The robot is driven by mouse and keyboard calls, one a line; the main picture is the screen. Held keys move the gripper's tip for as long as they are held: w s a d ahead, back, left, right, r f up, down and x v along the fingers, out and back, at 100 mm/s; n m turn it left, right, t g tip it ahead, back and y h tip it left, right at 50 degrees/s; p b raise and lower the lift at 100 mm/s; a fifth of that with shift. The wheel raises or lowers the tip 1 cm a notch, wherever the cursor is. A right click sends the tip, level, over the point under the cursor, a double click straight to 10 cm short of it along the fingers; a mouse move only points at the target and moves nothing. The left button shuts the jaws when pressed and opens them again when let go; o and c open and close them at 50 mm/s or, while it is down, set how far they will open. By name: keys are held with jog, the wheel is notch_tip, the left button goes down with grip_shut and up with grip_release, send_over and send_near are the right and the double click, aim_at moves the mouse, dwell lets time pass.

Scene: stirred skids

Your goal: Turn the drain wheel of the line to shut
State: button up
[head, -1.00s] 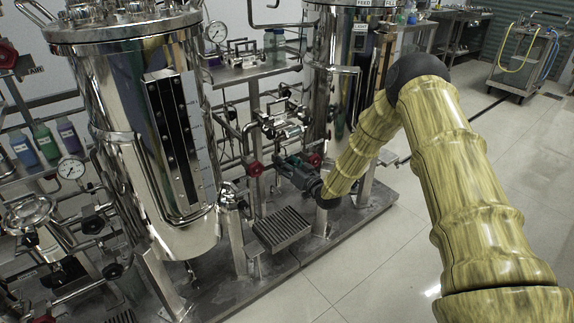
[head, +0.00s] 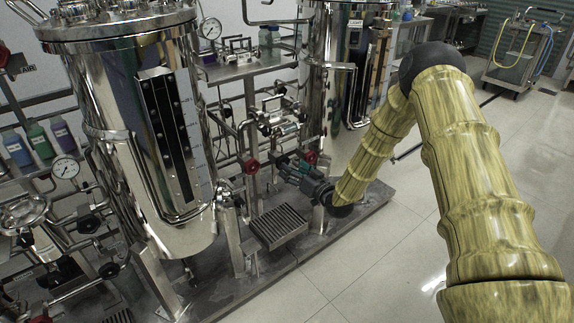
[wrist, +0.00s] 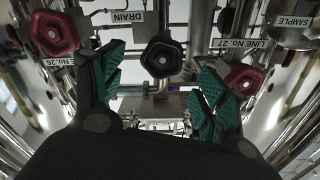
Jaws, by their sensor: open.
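A black drain wheel (wrist: 162,57) shows in the upper middle of the wrist view, right of a white DRAIN label (wrist: 121,17). My gripper (wrist: 162,72) is open and empty, with teal-padded fingers. The wheel appears between and beyond the fingertips; I cannot tell the exact gap, but no contact shows. In the head view my gripper (head: 300,175) is low among the pipes between the two tanks. I cannot make out the drain wheel in the head view.
A red wheel (wrist: 54,32) is left of the fingers. Another red wheel (wrist: 245,78) is close by the right finger, below a LINE No. 27 label (wrist: 225,42). Steel tanks (head: 140,130) and pipes crowd both sides. A grated step (head: 278,227) lies below; open floor is right.

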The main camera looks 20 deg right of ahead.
jog(key=v, duration=0.5)
jog(key=shift+s+d, duration=0.15)
jog(key=shift+s, duration=0.15)
jog(key=shift+f, duration=0.1)
jog(key=s+a+f+m+g+h, duration=0.15)
jog(key=s+a+f+g, duration=0.35)
jog(key=s+f, duration=0.7)
jog(key=s+a+f+n+g+h, duration=0.15)
jog(key=s+a+f+g, duration=0.3)
jog(key=s+f, duration=0.85)
jog(key=s+m+g+h, duration=0.15)
jog(key=s+g, duration=0.25)
jog(key=s, duration=1.1)
jog(key=s+g+h+p, duration=0.15)
jog(key=s+g, duration=0.25)
jog(key=s, duration=0.8)
notch_tip(320, 180, up, 19)
jog(key=p, duration=1.7)
jog(key=shift+d+n+p, duration=0.3)
jog(key=shift+n+p, duration=0.05)
jog(key=shift+p, duration=0.05)
jog(key=shift+t, duration=0.25)
